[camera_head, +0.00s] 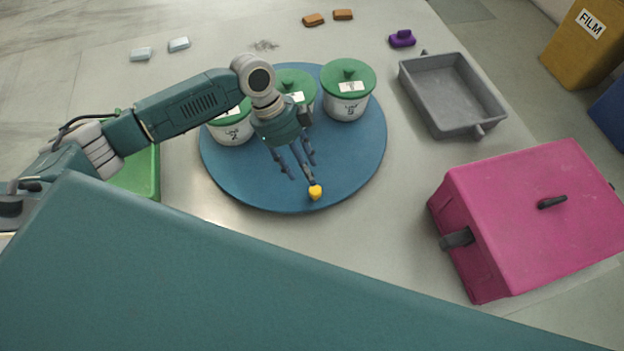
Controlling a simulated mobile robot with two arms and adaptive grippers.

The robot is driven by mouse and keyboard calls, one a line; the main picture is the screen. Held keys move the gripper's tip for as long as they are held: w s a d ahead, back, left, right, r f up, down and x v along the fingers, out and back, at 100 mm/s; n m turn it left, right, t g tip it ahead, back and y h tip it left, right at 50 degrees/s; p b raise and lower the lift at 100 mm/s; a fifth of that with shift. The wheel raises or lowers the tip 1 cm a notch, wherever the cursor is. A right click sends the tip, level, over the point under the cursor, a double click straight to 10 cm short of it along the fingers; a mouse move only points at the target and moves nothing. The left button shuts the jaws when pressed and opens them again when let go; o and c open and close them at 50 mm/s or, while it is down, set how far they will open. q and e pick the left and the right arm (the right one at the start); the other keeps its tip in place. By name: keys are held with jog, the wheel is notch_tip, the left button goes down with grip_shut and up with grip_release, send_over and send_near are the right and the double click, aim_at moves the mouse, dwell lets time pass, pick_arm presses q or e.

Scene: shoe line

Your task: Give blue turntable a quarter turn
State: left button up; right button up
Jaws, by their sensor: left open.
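The blue turntable (350,160) is a round disc in the middle of the table. Several white pots with green lids stand on its far half, among them one at the right (347,90) and one at the left (232,128). A yellow knob (315,192) sits near the turntable's front edge. My left gripper (301,172) is open above the turntable, pointing down, with one fingertip close to the knob. I cannot tell whether it touches the knob. My left arm hides part of the middle and left pots. My right gripper is not in view.
A grey tray (436,120) and a pink lidded box (500,255) stand to the right. A purple piece (402,39), orange blocks (314,20) and pale blocks (141,54) lie at the back. A green crate (138,170) is at the left. Table in front of the turntable is clear.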

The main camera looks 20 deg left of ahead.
aim_at(315, 189)
pick_arm(q)
jog(key=x, duration=0.7)
jog(key=shift+d+f, duration=0.1)
jog(key=shift+f, duration=0.2)
jog(key=shift+w, duration=0.1)
grip_shut()
